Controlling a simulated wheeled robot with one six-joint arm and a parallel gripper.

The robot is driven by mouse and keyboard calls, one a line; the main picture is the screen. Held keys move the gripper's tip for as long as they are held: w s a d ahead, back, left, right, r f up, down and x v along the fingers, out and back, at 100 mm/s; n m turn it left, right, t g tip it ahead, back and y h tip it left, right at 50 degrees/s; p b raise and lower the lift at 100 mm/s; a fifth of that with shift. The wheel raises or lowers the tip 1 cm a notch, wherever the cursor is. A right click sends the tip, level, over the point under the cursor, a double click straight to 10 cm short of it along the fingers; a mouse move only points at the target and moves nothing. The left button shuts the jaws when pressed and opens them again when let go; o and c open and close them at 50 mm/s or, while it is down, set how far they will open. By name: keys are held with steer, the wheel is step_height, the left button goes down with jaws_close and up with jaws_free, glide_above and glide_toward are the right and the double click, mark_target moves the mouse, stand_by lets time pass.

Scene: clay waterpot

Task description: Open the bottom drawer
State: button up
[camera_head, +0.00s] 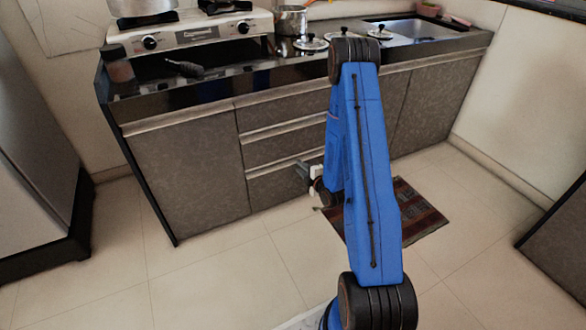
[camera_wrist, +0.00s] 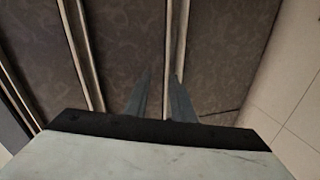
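The bottom drawer (camera_head: 273,187) is the lowest of three stacked dark patterned drawers in the counter; it looks closed. Its pale handle strip (camera_head: 263,171) runs along its top edge. In the wrist view the drawer front (camera_wrist: 225,50) is on the right, with the handle strip (camera_wrist: 173,38) at its left edge. My gripper (camera_head: 303,170) is in front of the right part of this drawer. In the wrist view its two fingers (camera_wrist: 163,76) are apart, with the strip between them, closer to the right finger. Contact cannot be told. My arm hides the drawer's right end.
The middle drawer (camera_head: 275,147) and top drawer (camera_head: 270,113) are closed above. A cupboard door (camera_head: 190,170) is to the left. A dark patterned mat (camera_head: 415,212) lies on the floor by my arm. The tiled floor (camera_head: 220,275) in front is clear.

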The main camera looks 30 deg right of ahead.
steer(key=s+d+f+n+t, duration=0.1)
steer(key=s+d+f+t, duration=0.15)
steer(key=s+f, duration=0.55)
steer(key=w, duration=1.8)
steer(key=shift+w+a+f+h, duration=0.4)
steer(key=shift+a, duration=0.05)
steer(key=shift+c, duration=0.6)
jaws_close()
